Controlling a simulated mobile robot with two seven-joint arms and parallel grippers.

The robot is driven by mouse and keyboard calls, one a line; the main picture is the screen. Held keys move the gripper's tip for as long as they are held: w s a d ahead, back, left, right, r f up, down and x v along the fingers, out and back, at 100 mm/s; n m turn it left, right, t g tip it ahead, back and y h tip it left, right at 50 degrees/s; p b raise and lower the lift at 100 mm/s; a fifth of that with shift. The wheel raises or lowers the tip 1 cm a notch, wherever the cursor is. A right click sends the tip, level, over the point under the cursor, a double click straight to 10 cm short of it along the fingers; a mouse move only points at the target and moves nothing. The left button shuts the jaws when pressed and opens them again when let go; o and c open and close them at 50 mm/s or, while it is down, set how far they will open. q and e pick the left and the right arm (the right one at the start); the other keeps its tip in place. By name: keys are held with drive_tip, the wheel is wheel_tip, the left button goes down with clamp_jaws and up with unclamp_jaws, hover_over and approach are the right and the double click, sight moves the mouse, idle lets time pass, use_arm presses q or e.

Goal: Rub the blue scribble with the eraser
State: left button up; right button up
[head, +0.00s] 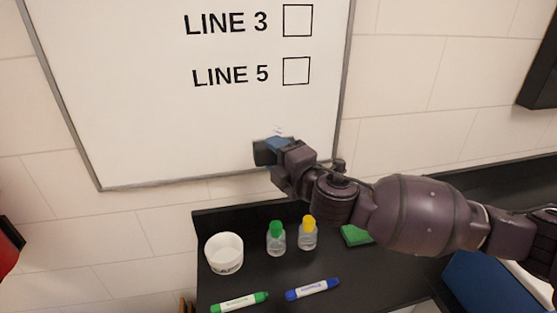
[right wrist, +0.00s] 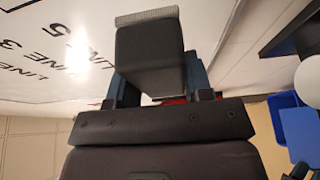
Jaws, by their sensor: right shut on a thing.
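My right gripper (head: 274,148) is shut on the eraser (head: 262,154) at the lower right part of the whiteboard (head: 130,110). In the right wrist view the eraser (right wrist: 150,58) is a dark block with a grey felt face, held between two dark blue fingers. The felt faces the board; I cannot tell if it touches. Faint pale marks (head: 278,129) show just above the gripper. No clear blue scribble shows; the gripper and eraser hide part of the board. My left gripper is not in view.
Below the board, a dark counter holds a white cup (head: 224,254), a green-capped bottle (head: 276,240), a yellow-capped bottle (head: 308,234), a green marker (head: 240,301), a blue marker (head: 313,289) and a green sponge (head: 355,235). A blue bin (head: 485,285) stands at lower right.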

sight(263, 133)
drive_tip(key=shift+w+a, duration=0.2)
drive_tip(key=shift+w, duration=0.8)
drive_tip(key=shift+w+a, duration=0.15)
drive_tip(key=shift+w, duration=0.85)
drive_tip(key=shift+w+a+b, duration=0.2)
drive_tip(key=shift+w+b, duration=0.15)
drive_tip(key=shift+w, duration=0.65)
drive_tip(key=shift+w+d, duration=0.15)
drive_tip(key=shift+d, duration=0.85)
drive_tip(key=shift+w+d, duration=0.15)
drive_tip(key=shift+d, duration=0.85)
drive_tip(key=shift+p, duration=0.35)
drive_tip(key=shift+w, duration=0.1)
drive_tip(key=shift+a+r, duration=0.1)
drive_tip(key=shift+a, duration=0.05)
drive_tip(key=shift+s+a, duration=0.15)
drive_tip(key=shift+a, duration=0.8)
drive_tip(key=shift+s+a, duration=0.15)
drive_tip(key=shift+a, duration=0.75)
